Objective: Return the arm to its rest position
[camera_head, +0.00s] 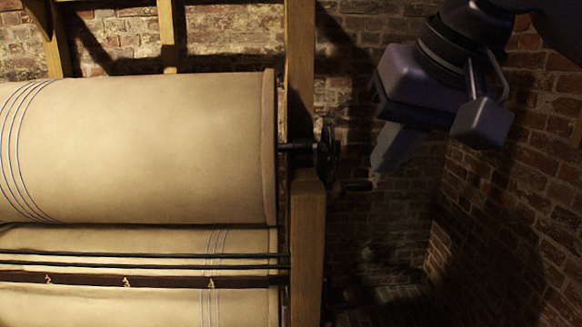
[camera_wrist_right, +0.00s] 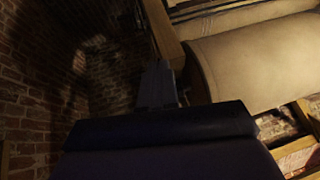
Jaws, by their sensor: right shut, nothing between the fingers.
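My right gripper (camera_head: 388,158) hangs at the upper right of the head view, with its fingers pointing down and a little left. It is shut and holds nothing. It is apart from the wooden post and the crank beside it in the picture. In the right wrist view my shut fingers (camera_wrist_right: 158,85) show above the dark gripper body. My left gripper is in neither view.
A large cream fabric roller (camera_head: 150,150) fills the left side, with a second roller (camera_head: 130,240) below. A wooden post (camera_head: 307,240) and a black crank handle (camera_head: 352,186) stand left of my gripper. A brick wall (camera_head: 510,190) lies close on the right.

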